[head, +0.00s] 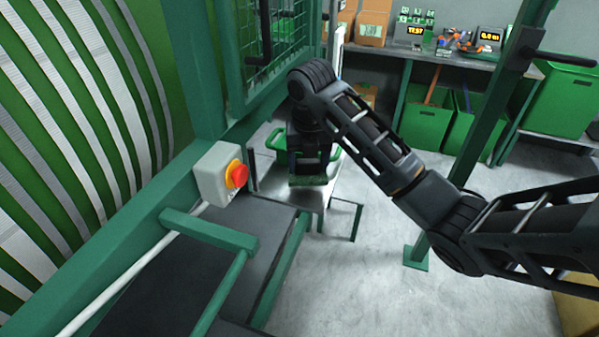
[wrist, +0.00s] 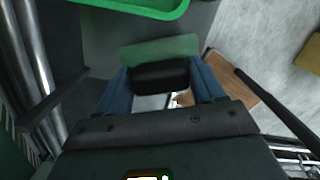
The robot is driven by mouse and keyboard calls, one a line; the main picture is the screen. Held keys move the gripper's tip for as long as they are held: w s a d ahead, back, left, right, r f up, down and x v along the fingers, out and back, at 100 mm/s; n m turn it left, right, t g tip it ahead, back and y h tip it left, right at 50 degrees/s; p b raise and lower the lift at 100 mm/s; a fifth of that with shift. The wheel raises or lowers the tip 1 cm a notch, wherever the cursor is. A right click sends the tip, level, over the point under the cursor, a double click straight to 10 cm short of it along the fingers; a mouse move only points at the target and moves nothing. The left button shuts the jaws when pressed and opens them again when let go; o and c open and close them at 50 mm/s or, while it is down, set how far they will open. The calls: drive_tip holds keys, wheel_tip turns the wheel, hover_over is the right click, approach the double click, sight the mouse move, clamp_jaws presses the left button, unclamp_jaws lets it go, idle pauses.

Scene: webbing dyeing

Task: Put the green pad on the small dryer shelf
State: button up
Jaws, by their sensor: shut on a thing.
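The green pad (wrist: 158,47) shows in the wrist view just beyond my gripper (wrist: 162,82). A black block (wrist: 160,76), which looks like the pad's grip, sits between the two blue fingers, and my gripper is shut on it. In the head view my gripper (head: 310,165) points down past the machine's green frame, with the pad (head: 308,181) as a thin green strip below it. A dark grey surface (wrist: 108,38) lies beneath the pad in the wrist view. It may be the small dryer shelf; I cannot tell whether the pad touches it.
A green tray (wrist: 145,7) lies close past the pad. A grey box with a red button (head: 236,175) is mounted on the green frame left of my gripper. Open floor (head: 390,235) lies between.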

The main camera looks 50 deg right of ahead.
sight(300, 172)
drive_tip(key=shift+w+a+r, duration=0.1)
drive_tip(key=shift+w+a, duration=0.1)
drive_tip(key=shift+w, duration=0.3)
drive_tip(key=shift+w+a, duration=0.15)
drive_tip(key=shift+w, duration=0.3)
drive_tip(key=shift+f+p, duration=0.55)
drive_tip(key=shift+f, duration=1.25)
drive_tip(key=shift+f, duration=0.1)
drive_tip(key=o, duration=0.9)
drive_tip(key=shift+o, duration=0.2)
drive_tip(key=r, duration=0.3)
drive_tip(key=r+p, duration=0.1)
drive_tip(key=r, duration=0.6)
drive_tip(key=shift+s+a+r, duration=0.25)
drive_tip(key=shift+s+a, duration=0.1)
drive_tip(key=shift+s+a+r, duration=0.1)
drive_tip(key=shift+a+r, duration=0.1)
drive_tip(key=shift+r, duration=0.6)
